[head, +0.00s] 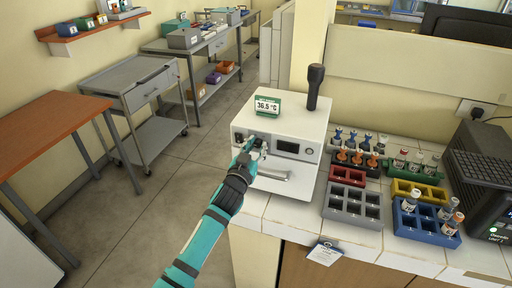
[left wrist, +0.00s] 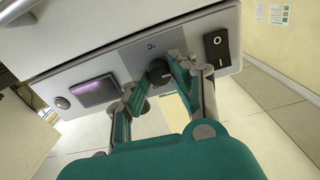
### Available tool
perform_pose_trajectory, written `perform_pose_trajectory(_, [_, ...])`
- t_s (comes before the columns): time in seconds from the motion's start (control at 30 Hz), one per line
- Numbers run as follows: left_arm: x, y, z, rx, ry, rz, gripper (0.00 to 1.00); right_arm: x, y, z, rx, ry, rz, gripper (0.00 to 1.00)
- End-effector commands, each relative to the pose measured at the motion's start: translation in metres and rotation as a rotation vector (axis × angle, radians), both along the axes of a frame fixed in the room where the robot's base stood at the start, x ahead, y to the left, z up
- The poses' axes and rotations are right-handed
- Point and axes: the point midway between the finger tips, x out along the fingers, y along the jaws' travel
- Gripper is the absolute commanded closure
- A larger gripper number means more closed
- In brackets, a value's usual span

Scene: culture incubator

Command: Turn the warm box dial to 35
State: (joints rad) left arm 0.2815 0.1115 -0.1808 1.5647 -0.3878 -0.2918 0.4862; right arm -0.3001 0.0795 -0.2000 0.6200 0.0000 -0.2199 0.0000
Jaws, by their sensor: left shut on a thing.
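The warm box (head: 283,140) is a white cabinet on the tiled bench, with a front panel, a small dark screen (head: 287,146) and a door handle below. Its black round dial (left wrist: 158,72) shows in the left wrist view between the fingers of my left gripper (left wrist: 156,80). That gripper is shut on the dial; in the head view the gripper (head: 249,146) reaches the left part of the panel and covers the dial. The dial's marks are too small to read. A green-framed display (head: 267,105) on top reads 36.5 °C. My right gripper is not in view.
A black rocker switch (left wrist: 216,48) sits beside the dial. A dark upright handle-like object (head: 315,87) stands on the box. The floor left of the bench is clear.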

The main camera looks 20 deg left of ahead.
Motion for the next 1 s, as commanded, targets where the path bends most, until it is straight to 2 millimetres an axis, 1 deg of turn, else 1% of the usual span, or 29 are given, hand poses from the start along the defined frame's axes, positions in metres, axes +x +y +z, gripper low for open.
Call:
perform_pose_trajectory(0.27, [0.0002,-0.0002,0.0002,0.176,-0.006,0.0,1.0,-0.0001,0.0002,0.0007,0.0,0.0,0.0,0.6])
perform_pose_trajectory(0.7, [0.0003,-0.0013,-0.0001,0.589,-0.02,0.0,1.0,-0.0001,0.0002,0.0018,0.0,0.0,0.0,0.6])
perform_pose_trajectory(1.0, [0.0002,-0.002,-0.0007,0.827,-0.028,0.0,1.0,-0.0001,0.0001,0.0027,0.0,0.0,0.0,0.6])
